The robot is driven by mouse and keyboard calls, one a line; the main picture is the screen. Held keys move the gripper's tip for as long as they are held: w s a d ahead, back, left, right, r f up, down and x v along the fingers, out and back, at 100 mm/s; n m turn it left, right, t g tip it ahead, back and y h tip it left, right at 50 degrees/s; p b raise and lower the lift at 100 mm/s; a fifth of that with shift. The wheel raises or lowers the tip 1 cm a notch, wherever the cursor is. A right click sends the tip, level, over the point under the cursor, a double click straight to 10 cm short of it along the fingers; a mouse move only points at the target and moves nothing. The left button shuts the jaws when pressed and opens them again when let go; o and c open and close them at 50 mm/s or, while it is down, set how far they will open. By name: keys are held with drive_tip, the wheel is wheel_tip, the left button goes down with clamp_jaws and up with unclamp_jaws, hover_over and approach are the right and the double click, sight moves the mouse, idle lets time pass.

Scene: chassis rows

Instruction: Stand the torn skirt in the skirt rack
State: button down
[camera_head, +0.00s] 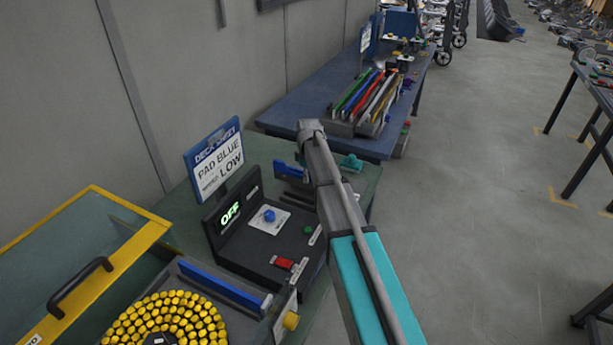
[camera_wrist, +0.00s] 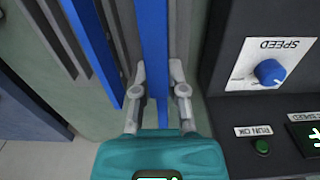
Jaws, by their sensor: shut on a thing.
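In the wrist view my gripper (camera_wrist: 157,72) is shut on a long flat blue strip (camera_wrist: 154,30), which runs up out of the picture between the two grey fingers. I take the strip to be the skirt; no tear shows on the part in view. A second blue strip (camera_wrist: 94,48) lies to its left, beside grey slats. In the head view my arm hides the fingers; a blue strip (camera_head: 290,172) shows just left of the arm. A rack of upright coloured strips (camera_head: 370,97) stands on the blue table behind, probably the skirt rack.
Close to the gripper's right is the black control box (camera_head: 265,230) with its blue knob (camera_wrist: 270,72). A sign (camera_head: 217,160) stands behind it. The floor on the right is mostly clear.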

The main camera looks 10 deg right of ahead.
sight(307, 186)
drive_tip(key=shift+a+f, duration=0.15)
drive_tip(key=shift+a, duration=0.05)
drive_tip(key=shift+f+b, duration=2.3)
drive_tip(key=shift+b, duration=0.15)
drive_tip(key=shift+f+b, duration=2.15)
drive_tip(key=shift+b, duration=0.05)
idle(0.4)
drive_tip(key=c, duration=0.6)
unclamp_jaws()
